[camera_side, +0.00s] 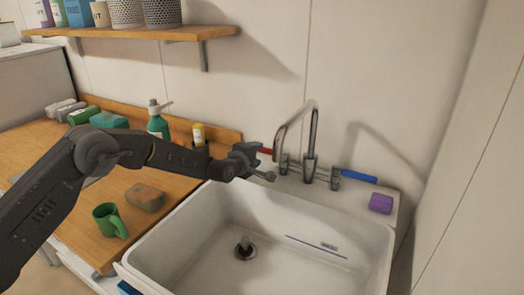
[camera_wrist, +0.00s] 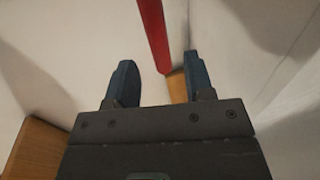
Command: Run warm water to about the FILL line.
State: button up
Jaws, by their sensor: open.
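The white sink (camera_side: 215,225) has a bare floor with a dark round drain fitting (camera_side: 245,250). A blue line (camera_side: 315,246) with a small unreadable mark runs along its inner wall. The chrome faucet (camera_side: 311,140) stands behind it, with a red lever (camera_side: 266,151) at left and a blue lever (camera_side: 360,176) at right. No stream shows at the spout. My gripper (camera_side: 268,165) is open beside the red lever. In the wrist view, the red lever (camera_wrist: 152,35) reaches between the fingers of my gripper (camera_wrist: 157,76); I cannot tell whether they touch it.
A purple soap bar (camera_side: 381,204) sits on the right rim. A wooden shelf (camera_side: 140,38) hangs above.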

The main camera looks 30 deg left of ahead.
aim_at(261, 151)
jog(key=shift+x, duration=2.4)
jog(key=shift+c, duration=0.3)
grip_shut()
